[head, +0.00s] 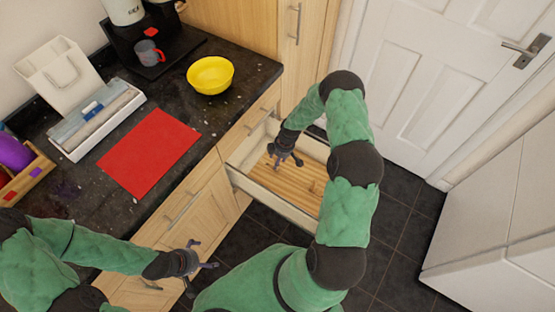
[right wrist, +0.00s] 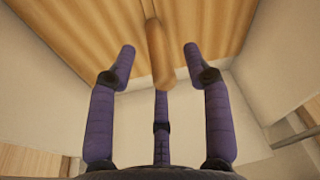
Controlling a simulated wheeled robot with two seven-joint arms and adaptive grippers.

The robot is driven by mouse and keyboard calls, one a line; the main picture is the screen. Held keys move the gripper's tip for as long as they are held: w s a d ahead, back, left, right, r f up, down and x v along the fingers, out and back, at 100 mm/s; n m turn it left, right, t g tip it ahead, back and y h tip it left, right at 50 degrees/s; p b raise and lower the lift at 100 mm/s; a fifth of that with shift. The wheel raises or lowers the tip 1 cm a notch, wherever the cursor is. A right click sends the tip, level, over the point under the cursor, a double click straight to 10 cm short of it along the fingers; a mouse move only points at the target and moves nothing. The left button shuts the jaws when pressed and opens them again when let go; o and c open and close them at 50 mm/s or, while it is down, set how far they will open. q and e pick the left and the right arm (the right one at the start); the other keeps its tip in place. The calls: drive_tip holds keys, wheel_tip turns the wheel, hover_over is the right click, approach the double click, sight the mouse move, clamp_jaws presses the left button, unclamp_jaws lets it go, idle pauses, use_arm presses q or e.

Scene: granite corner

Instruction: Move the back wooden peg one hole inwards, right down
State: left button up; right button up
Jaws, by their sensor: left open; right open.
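The open drawer (head: 251,186) has a slatted wooden board (head: 290,190) as its floor. In the right wrist view a rounded wooden peg (right wrist: 159,58) stands out from the board (right wrist: 95,30). My right gripper (head: 287,160) reaches down into the back left part of the drawer. Its fingers are open, with the peg between the two upper ones and a gap on both sides. The peg's foot and any holes are not clear. In the head view the gripper covers that spot. My left gripper (head: 198,267) is open and empty, in front of the lower cabinets.
The drawer's walls stand close around my right gripper. On the dark counter are a yellow bowl (head: 210,75), a red mat (head: 150,152), a white cutlery tray (head: 98,120) and a mug (head: 149,52). A white door (head: 420,85) is behind; dark floor lies right of the drawer.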

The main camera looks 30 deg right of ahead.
drive_tip(key=v, duration=1.1)
drive_tip(key=shift+r, duration=0.3)
